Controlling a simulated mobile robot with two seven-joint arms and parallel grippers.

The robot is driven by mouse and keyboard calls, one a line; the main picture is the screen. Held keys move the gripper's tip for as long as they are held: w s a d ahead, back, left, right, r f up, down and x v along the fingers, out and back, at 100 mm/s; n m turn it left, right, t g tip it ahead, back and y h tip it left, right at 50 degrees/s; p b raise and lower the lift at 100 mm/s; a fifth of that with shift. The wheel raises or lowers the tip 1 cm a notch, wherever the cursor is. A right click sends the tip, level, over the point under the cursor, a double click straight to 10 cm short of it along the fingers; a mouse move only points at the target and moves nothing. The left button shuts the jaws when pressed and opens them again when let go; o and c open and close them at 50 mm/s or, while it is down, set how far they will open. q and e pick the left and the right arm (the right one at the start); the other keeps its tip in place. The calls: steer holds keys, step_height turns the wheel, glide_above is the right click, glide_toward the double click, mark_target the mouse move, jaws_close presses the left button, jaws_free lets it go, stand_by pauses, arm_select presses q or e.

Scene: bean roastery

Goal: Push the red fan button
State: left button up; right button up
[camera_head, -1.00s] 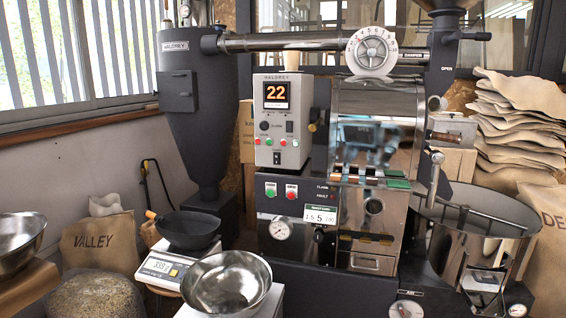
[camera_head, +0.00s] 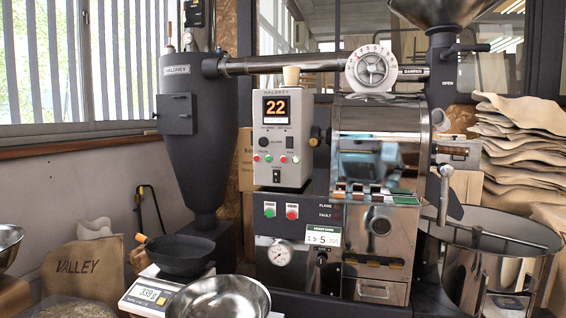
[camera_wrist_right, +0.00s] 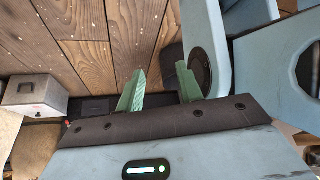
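The roaster carries a grey control box (camera_head: 280,138) with an orange display reading 22 and a row of small red and green buttons (camera_head: 276,158). The small labels are too blurred to tell which red button is the fan's. Neither gripper shows in the head view. In the right wrist view my right gripper (camera_wrist_right: 160,72) has its two green fingers apart with nothing between them, above a wooden floor.
A steel bowl (camera_head: 218,299) and a scale (camera_head: 153,296) with a black pan (camera_head: 180,256) stand low in front, left of the panel. A cooling drum (camera_head: 500,235) stands at the right. A grey box (camera_wrist_right: 35,95) shows left in the wrist view.

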steer(key=shift+s, duration=0.3)
